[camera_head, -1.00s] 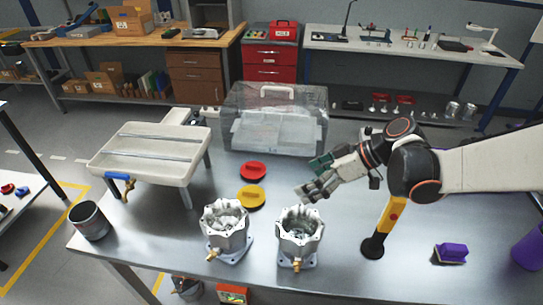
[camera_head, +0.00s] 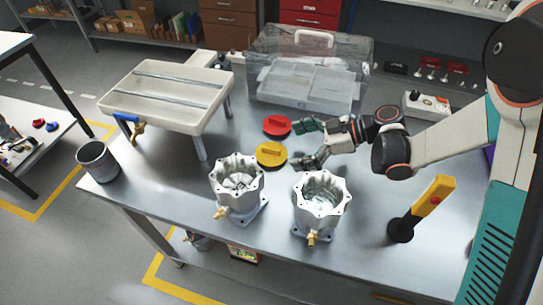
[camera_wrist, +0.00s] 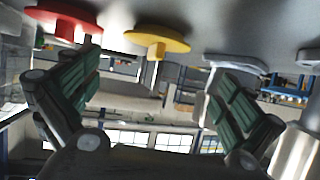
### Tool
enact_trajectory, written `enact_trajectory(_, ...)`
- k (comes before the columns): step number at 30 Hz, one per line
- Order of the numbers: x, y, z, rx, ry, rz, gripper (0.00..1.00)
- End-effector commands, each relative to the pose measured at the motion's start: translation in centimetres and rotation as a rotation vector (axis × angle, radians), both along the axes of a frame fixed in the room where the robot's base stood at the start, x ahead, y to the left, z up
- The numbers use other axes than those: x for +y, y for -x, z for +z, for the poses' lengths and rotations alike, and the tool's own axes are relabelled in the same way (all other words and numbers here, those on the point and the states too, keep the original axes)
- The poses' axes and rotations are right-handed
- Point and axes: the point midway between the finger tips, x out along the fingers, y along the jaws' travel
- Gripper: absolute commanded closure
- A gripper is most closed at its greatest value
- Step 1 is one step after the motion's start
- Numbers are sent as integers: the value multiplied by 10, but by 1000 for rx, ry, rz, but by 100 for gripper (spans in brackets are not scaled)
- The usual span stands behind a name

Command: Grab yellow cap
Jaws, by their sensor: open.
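The yellow cap (camera_head: 271,154) lies flat on the metal table behind the two housings, with its raised handle up. The red cap (camera_head: 277,125) lies just behind it. My gripper (camera_head: 306,144) is open and empty, just right of the yellow cap, with one finger behind and one in front. It does not touch the cap as far as I can tell. In the wrist view the picture is upside down; the yellow cap (camera_wrist: 158,40) shows between the two green-padded fingers (camera_wrist: 158,105), beyond them, and the red cap (camera_wrist: 64,20) is near the left finger.
Two open metal housings, left (camera_head: 238,187) and right (camera_head: 321,203), stand at the front. A clear case (camera_head: 308,70) is behind, a white raised stand (camera_head: 168,92) and grey cup (camera_head: 98,161) left, a yellow-black post (camera_head: 423,208) right. Bare table lies between cup and left housing.

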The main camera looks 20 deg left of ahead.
Motion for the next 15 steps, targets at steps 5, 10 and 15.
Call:
enact_trajectory(5,18,6,-10,0,0,1,0)
enact_trajectory(10,24,7,-12,0,0,0,0)
enact_trajectory(15,42,8,-21,1,0,2,0)
